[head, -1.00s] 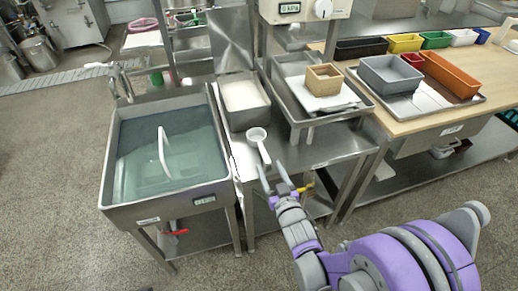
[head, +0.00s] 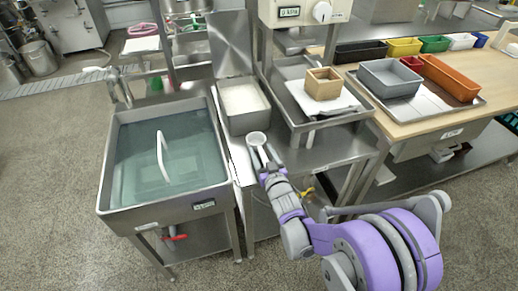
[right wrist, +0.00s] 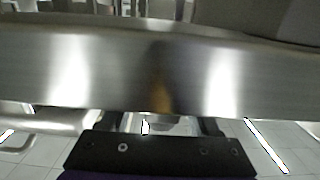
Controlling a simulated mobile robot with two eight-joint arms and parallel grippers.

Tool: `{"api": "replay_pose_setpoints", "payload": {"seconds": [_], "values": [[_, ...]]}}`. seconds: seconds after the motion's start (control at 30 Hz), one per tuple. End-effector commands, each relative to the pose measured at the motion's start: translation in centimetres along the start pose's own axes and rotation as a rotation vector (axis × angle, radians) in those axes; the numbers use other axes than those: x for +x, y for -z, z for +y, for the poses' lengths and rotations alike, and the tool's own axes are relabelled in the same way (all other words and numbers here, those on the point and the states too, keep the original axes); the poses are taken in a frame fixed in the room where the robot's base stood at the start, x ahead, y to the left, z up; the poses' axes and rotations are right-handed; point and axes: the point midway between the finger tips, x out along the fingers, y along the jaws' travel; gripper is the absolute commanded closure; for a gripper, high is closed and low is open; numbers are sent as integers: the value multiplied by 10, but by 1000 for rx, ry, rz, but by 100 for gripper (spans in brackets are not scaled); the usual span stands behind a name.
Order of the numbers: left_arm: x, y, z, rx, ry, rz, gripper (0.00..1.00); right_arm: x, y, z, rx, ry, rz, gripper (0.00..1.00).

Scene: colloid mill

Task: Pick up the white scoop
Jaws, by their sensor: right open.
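The white scoop (head: 257,138) lies on the steel table in the head view, between the sink and the grey tray stand. Its round bowl shows, while its handle runs toward me and is mostly hidden by my right gripper. My right gripper (head: 264,156) is open, with its fingers at the handle, one on either side as seen from the head. I cannot tell whether they touch it. In the right wrist view a steel table edge fills the middle and the scoop cannot be made out. My left gripper is not in view.
A water-filled sink (head: 108,193) stands left of the scoop. A steel tray of white material (head: 243,100) sits just behind it. To the right, a steel basin holds a wooden box (head: 323,83) on a white board. The table's front edge is close under my right gripper.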

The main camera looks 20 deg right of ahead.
Motion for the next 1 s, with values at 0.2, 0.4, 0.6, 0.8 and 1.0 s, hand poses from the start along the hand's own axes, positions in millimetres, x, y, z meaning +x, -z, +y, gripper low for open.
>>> {"api": "replay_pose_setpoints", "payload": {"seconds": [0.2,0.4,0.6,0.8,1.0], "values": [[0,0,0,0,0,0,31,0,0,0,0,0,0,68],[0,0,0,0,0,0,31,0,0,0,0,0,0,100],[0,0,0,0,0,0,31,0,0,0,0,0,0,100],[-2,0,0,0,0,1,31,-1,3,0,0,0,0,100],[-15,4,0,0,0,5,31,-3,36,0,1,0,1,100]]}}
